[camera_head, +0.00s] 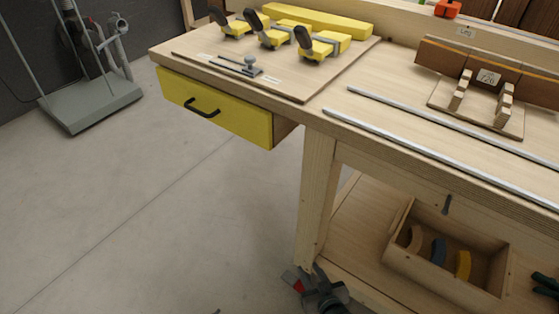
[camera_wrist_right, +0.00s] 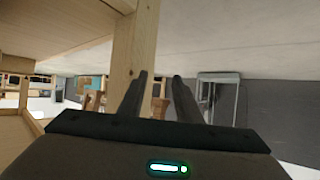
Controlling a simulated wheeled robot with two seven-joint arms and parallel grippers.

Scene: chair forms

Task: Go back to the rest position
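My right gripper (camera_head: 312,285) is low in the head view, in front of the foot of the near bench leg (camera_head: 318,195), below the bench top. Part of it is cut off by the bottom edge. In the right wrist view, the two dark fingers of my right gripper (camera_wrist_right: 160,78) stand apart with nothing held between them. That view looks turned upside down, and the wooden leg (camera_wrist_right: 136,45) rises close beyond the fingers. My left gripper is not in view.
The workbench (camera_head: 300,115) carries yellow clamps (camera_head: 322,44) and a wooden form (camera_head: 470,105). A yellow drawer (camera_head: 225,108) juts out. An open wooden box (camera_head: 440,280) sits on the lower shelf. A grey trolley (camera_head: 90,103) stands left. The floor (camera_head: 150,220) between is clear.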

